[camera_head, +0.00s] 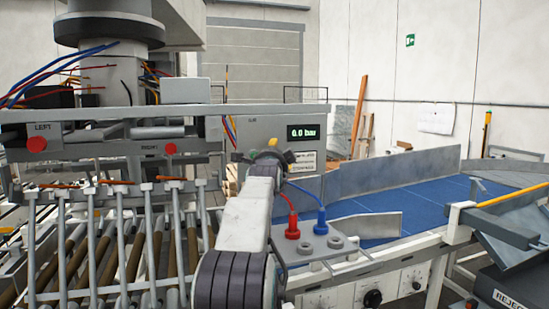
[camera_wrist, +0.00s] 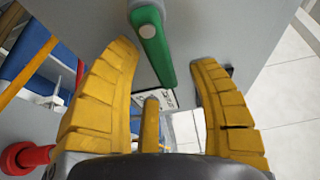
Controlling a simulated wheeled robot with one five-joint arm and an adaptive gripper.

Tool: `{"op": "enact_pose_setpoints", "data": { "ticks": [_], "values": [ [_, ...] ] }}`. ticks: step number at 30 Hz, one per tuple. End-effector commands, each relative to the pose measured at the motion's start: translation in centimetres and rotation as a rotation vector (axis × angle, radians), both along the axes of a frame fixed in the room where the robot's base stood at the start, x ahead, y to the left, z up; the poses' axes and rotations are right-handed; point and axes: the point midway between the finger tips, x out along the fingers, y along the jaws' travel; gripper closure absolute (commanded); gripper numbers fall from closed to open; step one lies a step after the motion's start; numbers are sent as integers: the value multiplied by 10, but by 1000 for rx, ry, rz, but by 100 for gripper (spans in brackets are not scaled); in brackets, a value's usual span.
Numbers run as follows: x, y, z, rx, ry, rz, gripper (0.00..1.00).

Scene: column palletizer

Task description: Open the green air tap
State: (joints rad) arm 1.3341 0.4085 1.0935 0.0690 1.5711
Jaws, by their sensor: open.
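The green air tap (camera_wrist: 152,45) shows in the wrist view as a long green lever, fixed at its upper end to a grey round fitting on a grey panel. The lever slants down and slightly right. My gripper (camera_wrist: 164,60) is open, with one yellow finger left of the lever and one right of it. A third yellow finger stands below the lever's lower end. I cannot tell whether any finger touches it. In the head view my gripper (camera_head: 272,156) is at the grey cabinet (camera_head: 252,134), and my arm hides most of the tap area.
A display (camera_head: 306,132) on the cabinet seems to read 0.0 bar. A red plug (camera_head: 292,231) and a blue plug (camera_head: 321,226) with hoses stand right of my arm. A blue conveyor (camera_head: 410,202) lies right, rollers (camera_head: 130,245) left. A red round part (camera_wrist: 25,157) sits lower left in the wrist view.

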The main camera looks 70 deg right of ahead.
Motion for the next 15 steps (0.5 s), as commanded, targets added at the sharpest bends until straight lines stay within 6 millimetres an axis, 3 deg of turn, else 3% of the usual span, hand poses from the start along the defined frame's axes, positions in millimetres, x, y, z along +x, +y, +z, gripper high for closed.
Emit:
{"op": "enact_pose_setpoints", "data": {
  "ticks": [15],
  "values": [
    [0, 0, 0, 0, 0, 0, 91]
  ]
}}
